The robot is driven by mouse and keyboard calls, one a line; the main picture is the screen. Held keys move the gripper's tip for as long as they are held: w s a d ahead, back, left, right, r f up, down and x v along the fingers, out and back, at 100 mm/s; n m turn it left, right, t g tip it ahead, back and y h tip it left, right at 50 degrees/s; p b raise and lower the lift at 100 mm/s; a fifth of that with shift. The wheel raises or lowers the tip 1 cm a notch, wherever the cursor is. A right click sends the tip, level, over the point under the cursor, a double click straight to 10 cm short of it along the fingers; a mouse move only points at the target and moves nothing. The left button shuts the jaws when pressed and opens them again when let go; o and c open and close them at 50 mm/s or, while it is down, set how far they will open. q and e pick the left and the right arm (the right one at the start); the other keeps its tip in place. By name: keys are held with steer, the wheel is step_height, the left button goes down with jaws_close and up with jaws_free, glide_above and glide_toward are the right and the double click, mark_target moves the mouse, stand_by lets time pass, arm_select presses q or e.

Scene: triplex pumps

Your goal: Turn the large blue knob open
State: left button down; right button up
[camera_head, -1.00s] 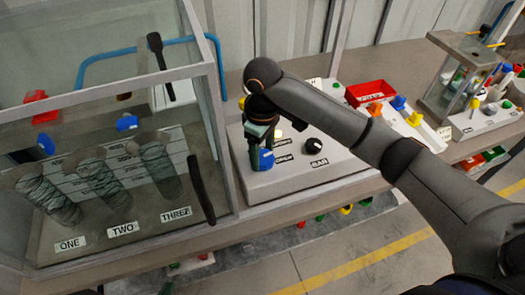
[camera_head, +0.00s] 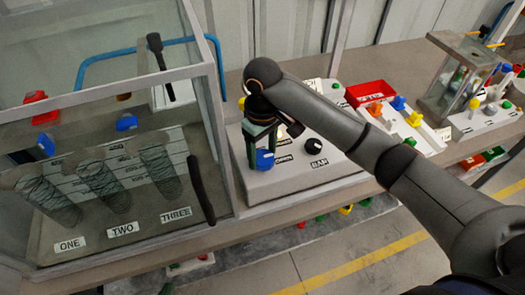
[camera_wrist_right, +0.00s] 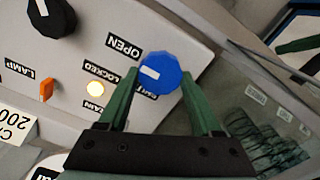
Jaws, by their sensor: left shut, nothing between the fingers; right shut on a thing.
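The large blue knob (camera_head: 264,160) sits on the front of the light grey control box (camera_head: 300,183). In the right wrist view the blue knob (camera_wrist_right: 160,74) lies between the green fingers of my right gripper (camera_wrist_right: 159,80), which is shut on it. Its white pointer mark faces left, below the OPEN label (camera_wrist_right: 123,47) and just above a partly hidden label. In the head view my right gripper (camera_head: 262,154) reaches down onto the knob from above. My left gripper is not in view.
A black knob (camera_head: 313,146) stands right of the blue one. A lit round lamp (camera_wrist_right: 95,88) and an orange switch (camera_wrist_right: 46,89) are nearby. The glass case (camera_head: 215,150) with three ribbed cylinders stands close on the left. A red tray (camera_head: 370,92) is behind right.

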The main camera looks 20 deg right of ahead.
mark_target(263, 157)
steer(key=o, duration=1.4)
steer(key=shift+r, duration=0.15)
step_height(263, 157, up, 12)
steer(key=shift+r, duration=0.15)
